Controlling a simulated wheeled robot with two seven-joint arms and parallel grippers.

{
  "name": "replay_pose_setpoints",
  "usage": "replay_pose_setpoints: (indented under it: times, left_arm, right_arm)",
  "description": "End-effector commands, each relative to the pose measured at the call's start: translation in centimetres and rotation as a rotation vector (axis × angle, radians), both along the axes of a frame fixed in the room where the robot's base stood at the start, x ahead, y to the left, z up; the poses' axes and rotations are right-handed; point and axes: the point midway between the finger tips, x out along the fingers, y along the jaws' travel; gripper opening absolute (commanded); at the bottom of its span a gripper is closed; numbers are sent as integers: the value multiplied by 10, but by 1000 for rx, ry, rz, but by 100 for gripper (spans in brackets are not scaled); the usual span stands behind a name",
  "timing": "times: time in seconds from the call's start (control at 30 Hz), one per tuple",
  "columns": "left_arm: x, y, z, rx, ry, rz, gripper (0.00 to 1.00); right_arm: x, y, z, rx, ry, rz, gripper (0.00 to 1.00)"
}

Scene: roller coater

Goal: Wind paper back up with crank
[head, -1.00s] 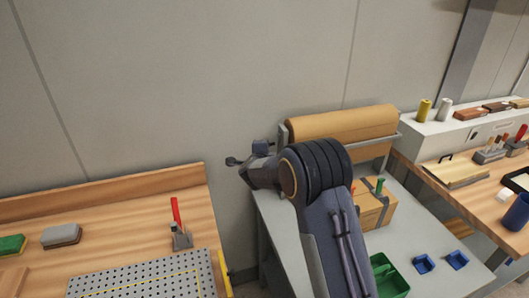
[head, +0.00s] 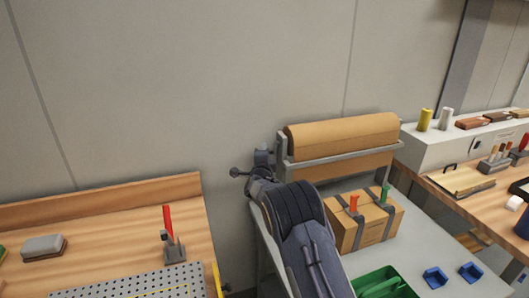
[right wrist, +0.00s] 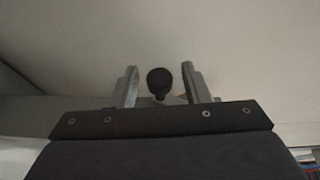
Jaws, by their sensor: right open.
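A large roll of brown paper (head: 345,132) sits in a grey roller stand (head: 345,156) at the back of the grey table. A sheet of paper hangs below its front bar. At the stand's left end is a dark crank knob (head: 236,172); the rest of the crank is partly hidden by my right arm. My right gripper is beside the crank, its fingers hard to make out in the head view. In the right wrist view, my right gripper (right wrist: 160,72) is open, with the dark round knob (right wrist: 160,82) between its fingers; contact cannot be told. My left gripper is out of view.
A strapped cardboard box (head: 368,222) and a green bin (head: 385,284) stand on the grey table, with blue trays (head: 435,277) at right. A wooden bench (head: 95,232) is at left, another bench at right. A wall is behind.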

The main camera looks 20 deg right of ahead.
Motion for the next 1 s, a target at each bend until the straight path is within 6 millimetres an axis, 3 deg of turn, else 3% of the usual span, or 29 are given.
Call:
replay_pose_setpoints:
  times: [0.37,0.7,1.0]
  left_arm:
    - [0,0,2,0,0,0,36]
    - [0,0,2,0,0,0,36]
    - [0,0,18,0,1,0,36]
  right_arm:
    - [6,-3,-1,0,0,0,43]
    - [5,-3,-1,0,0,0,0]
    - [3,-2,3,4,48,0,0]
